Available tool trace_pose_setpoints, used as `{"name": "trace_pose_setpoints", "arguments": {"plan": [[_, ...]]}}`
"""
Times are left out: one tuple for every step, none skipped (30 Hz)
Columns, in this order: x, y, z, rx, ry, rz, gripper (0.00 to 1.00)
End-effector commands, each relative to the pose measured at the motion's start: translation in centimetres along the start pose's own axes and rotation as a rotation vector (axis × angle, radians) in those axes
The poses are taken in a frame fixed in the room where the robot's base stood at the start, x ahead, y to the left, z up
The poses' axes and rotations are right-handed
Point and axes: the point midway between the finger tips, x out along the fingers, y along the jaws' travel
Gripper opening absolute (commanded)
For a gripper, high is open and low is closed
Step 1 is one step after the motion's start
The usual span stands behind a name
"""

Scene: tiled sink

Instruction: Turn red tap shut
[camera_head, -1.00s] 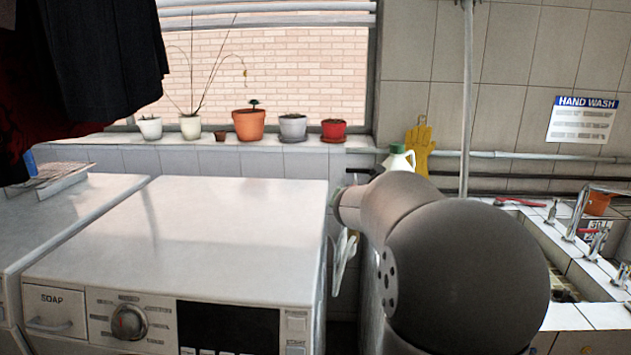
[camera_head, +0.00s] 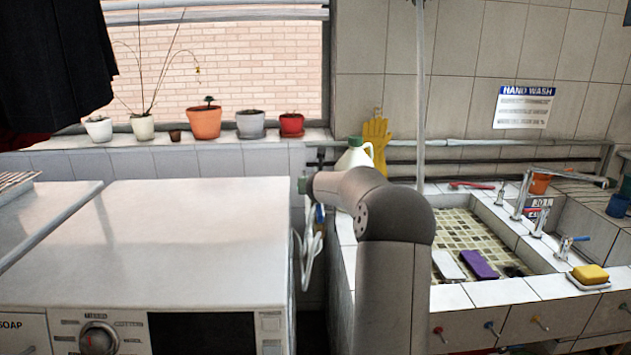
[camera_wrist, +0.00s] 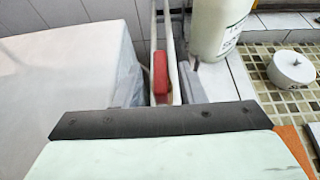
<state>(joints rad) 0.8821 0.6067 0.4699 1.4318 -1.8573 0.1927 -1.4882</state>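A red tap handle (camera_wrist: 160,75) stands upright in the middle of the wrist view, between the washing machine's side and a white bottle. White hoses run beside it. My gripper (camera_wrist: 160,88) is open, with one grey finger to the left of the red handle and one to the right. I see gaps on both sides, and cannot tell how deep the handle sits between the fingers. In the head view my arm hides most of the gripper and this handle. A small blue handle (camera_head: 319,214) shows near white hoses there.
The washing machine (camera_head: 190,235) stands left and a tiled sink (camera_head: 470,225) right. A white bottle with a green cap (camera_head: 354,157) stands behind my arm; it also shows in the wrist view (camera_wrist: 213,28). A vertical pipe (camera_head: 420,90) rises behind. Sink taps (camera_head: 535,222) stand at the right.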

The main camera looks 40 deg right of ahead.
Motion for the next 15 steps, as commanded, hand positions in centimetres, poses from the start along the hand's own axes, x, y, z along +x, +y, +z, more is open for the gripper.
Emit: {"name": "trace_pose_setpoints", "arguments": {"plan": [[0.8, 0.0, 0.1, 0.003, 0.002, 0.000, 0.36], [1.3, 0.0, 0.2, 0.003, 0.002, 0.000, 0.36], [1.8, 0.0, 0.2, 0.003, 0.002, 0.000, 0.36], [2.1, 0.0, 0.2, 0.002, 0.002, 0.001, 0.36], [2.4, 0.0, 0.2, 0.002, 0.001, 0.001, 0.36], [2.8, 0.1, 0.1, 0.002, 0.001, 0.001, 0.36], [3.0, 0.1, 0.1, 0.002, 0.001, 0.001, 0.36], [3.1, 0.1, 0.1, 0.002, 0.001, 0.001, 0.36], [3.3, 0.1, 0.1, 0.002, 0.001, 0.001, 0.36], [3.4, 0.1, 0.0, 0.002, 0.001, 0.000, 0.36], [3.5, 0.1, 0.0, 0.002, 0.000, 0.000, 0.36], [3.5, 0.1, 0.0, 0.001, 0.000, 0.000, 0.36], [3.6, 0.1, 0.0, 0.001, 0.000, 0.000, 0.36], [3.6, 0.0, 0.0, 0.001, 0.000, 0.000, 0.36], [3.6, 0.0, 0.0, 0.001, 0.000, 0.000, 0.36]]}}
